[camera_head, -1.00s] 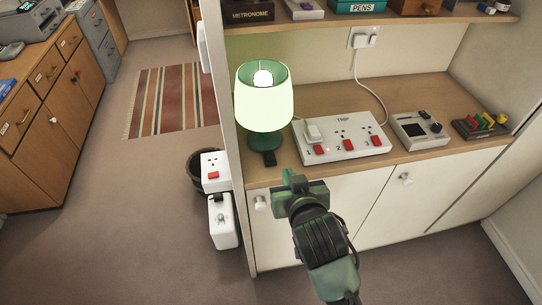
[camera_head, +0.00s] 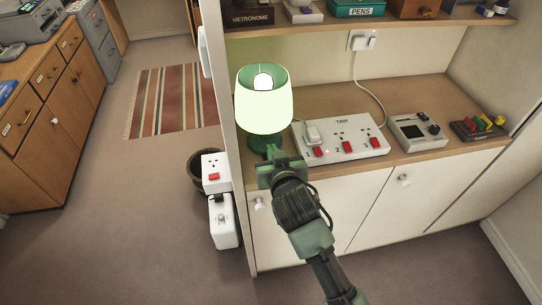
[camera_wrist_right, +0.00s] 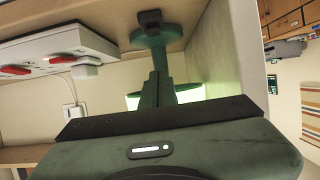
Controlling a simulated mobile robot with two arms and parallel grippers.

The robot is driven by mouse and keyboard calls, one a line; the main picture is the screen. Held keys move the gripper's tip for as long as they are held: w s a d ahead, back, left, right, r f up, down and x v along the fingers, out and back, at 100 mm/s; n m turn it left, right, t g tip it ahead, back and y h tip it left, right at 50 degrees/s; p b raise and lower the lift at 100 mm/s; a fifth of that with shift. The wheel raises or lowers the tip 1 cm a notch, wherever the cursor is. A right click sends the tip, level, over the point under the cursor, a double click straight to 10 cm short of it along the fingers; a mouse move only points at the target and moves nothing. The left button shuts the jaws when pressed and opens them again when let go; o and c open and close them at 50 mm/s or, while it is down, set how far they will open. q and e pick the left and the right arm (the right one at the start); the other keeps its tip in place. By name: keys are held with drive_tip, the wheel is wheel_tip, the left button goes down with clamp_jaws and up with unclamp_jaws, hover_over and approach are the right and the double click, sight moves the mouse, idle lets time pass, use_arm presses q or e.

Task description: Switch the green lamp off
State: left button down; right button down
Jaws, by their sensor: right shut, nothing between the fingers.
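The green lamp (camera_head: 264,105) stands lit on the wooden counter, its shade glowing and its bulb bright. In the right wrist view, which looks upside down, its dark green base (camera_wrist_right: 170,36) has a small black switch block (camera_wrist_right: 150,18) in front. My right gripper (camera_head: 275,156) is shut and empty, right in front of the lamp's foot, hiding the switch block in the head view. In the wrist view its closed fingers (camera_wrist_right: 158,85) point toward the base; I cannot tell whether they touch it. My left gripper is not in view.
A white trip strip (camera_head: 342,149) with red switches and a plug is just right of the lamp. A grey device (camera_head: 418,131) stands farther right. A white partition edge (camera_head: 230,150) is close on the left. A shelf (camera_head: 370,20) hangs above.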

drive_tip(key=x, duration=0.3)
drive_tip(key=shift+s+f, duration=0.1)
drive_tip(key=shift+f, duration=0.25)
drive_tip(key=shift+s+d+f+p, duration=0.15)
drive_tip(key=shift+f+p, duration=0.25)
drive_tip(key=shift+f, duration=0.75)
drive_tip(key=shift+s+f, duration=0.15)
drive_tip(key=shift+f, duration=0.3)
